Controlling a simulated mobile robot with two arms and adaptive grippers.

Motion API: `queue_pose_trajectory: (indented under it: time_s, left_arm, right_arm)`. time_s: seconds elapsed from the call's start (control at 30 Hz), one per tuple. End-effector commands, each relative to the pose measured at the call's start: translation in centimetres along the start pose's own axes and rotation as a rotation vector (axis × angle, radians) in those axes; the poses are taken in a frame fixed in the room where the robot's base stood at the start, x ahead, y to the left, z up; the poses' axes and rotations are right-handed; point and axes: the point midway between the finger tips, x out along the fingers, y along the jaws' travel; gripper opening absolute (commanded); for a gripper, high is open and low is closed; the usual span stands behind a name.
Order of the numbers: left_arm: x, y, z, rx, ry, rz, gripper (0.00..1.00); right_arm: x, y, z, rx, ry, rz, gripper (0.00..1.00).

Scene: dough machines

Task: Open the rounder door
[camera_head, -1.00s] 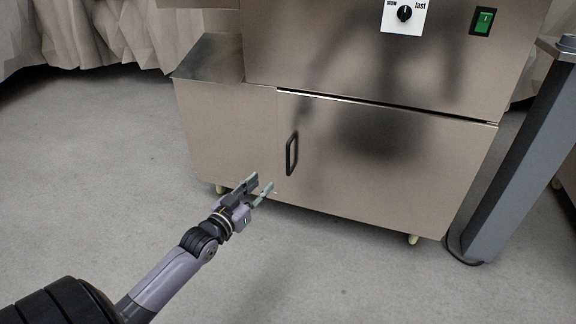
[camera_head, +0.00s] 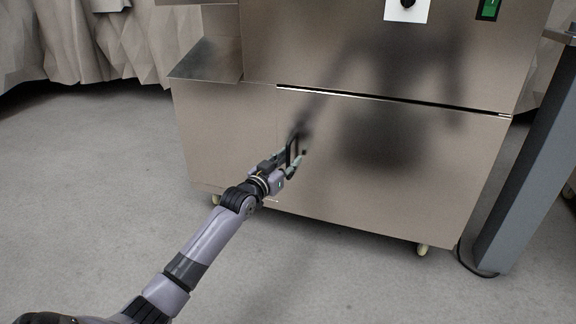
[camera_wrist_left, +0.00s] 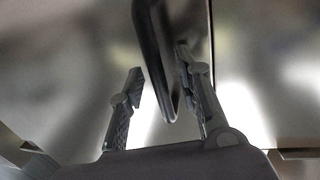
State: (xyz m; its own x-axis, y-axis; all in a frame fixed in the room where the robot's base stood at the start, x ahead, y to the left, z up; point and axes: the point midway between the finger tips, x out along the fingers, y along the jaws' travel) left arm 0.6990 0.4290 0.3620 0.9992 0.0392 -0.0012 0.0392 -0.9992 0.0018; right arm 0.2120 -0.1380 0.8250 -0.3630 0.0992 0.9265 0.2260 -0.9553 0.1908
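The rounder door (camera_head: 385,175) is a flat steel panel on the lower front of the machine, and it looks closed. Its black handle (camera_head: 295,147) is a vertical bar near the door's left edge. My left gripper (camera_head: 291,156) is at the handle, its fingers open on either side of it. In the left wrist view the handle (camera_wrist_left: 152,55) runs down between the two spread fingers (camera_wrist_left: 160,82), with a visible gap to the left finger; the right finger is close to the bar, and I cannot tell whether they touch. My right gripper is not in view.
The steel machine body (camera_head: 225,130) continues left of the door, with a shelf (camera_head: 207,60) above. A green switch (camera_head: 488,9) is at the top right. A grey post (camera_head: 525,150) stands to the right. Grey floor (camera_head: 90,190) is open at the left.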

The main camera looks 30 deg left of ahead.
Motion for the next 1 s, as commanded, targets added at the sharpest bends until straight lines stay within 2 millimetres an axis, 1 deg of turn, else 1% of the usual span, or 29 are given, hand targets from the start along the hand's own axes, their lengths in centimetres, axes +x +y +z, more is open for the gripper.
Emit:
queue_pose_trajectory:
  time_s: [0.27, 0.73, 1.0]
  left_arm:
    - [0.08, -0.02, -0.07, 0.000, 0.000, 0.000, 0.31]
    - [0.06, -0.01, -0.06, 0.000, 0.001, 0.000, 0.00]
    - [0.05, -0.01, -0.05, 0.000, 0.001, 0.000, 0.00]
  right_arm:
    - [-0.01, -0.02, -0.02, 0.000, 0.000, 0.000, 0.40]
    - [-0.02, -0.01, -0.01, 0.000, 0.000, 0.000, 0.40]
    - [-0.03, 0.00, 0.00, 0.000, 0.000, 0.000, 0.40]
